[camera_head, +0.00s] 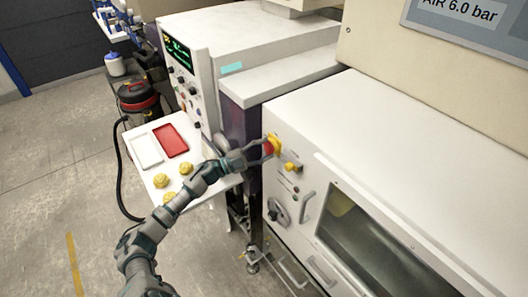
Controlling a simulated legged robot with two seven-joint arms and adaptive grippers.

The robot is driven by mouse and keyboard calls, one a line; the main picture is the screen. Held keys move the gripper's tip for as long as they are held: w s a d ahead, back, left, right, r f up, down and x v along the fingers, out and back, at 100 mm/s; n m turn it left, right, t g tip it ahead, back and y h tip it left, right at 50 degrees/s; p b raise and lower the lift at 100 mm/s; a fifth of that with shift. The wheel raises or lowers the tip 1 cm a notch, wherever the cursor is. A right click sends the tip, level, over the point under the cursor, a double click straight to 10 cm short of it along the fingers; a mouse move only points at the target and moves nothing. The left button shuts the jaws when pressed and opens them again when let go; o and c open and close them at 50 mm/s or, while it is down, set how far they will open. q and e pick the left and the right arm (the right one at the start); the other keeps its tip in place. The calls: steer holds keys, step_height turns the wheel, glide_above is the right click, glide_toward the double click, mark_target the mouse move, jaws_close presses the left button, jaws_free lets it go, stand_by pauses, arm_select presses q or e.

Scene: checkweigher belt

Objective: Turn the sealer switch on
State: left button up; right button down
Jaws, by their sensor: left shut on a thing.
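My left arm reaches up from the bottom left, and its gripper (267,149) is at the front of the white machine on the right. The gripper is shut on a red and yellow knob (276,144) high on that panel; the fingers partly cover it. A smaller yellow knob (292,167) sits just below and right of it. A grey round rotary switch (278,211) is lower on the same panel. No readable label shows which one is the sealer switch. My right gripper is not in view.
The white machine (385,115) has a grey handle (307,206) and a dark window (370,235). Left of it, a white shelf (190,133) carries a red tray (171,140), a white tray (145,151) and yellow round items (161,181). Open floor lies at the lower left.

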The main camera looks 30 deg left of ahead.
arm_select(q)
steer(key=shift+m+g+y, duration=0.15)
steer(key=shift+m+g, duration=0.65)
steer(key=shift+m, duration=1.2)
steer(key=shift+m+g+y, duration=0.15)
steer(key=shift+m+g, duration=0.65)
steer(key=shift+m, duration=1.2)
steer(key=shift+f, duration=0.2)
steer(key=o, duration=1.2)
steer(key=shift+c, duration=0.2)
steer(key=v, duration=1.2)
steer(key=shift+a+r, duration=0.15)
steer(key=shift+w, duration=0.1)
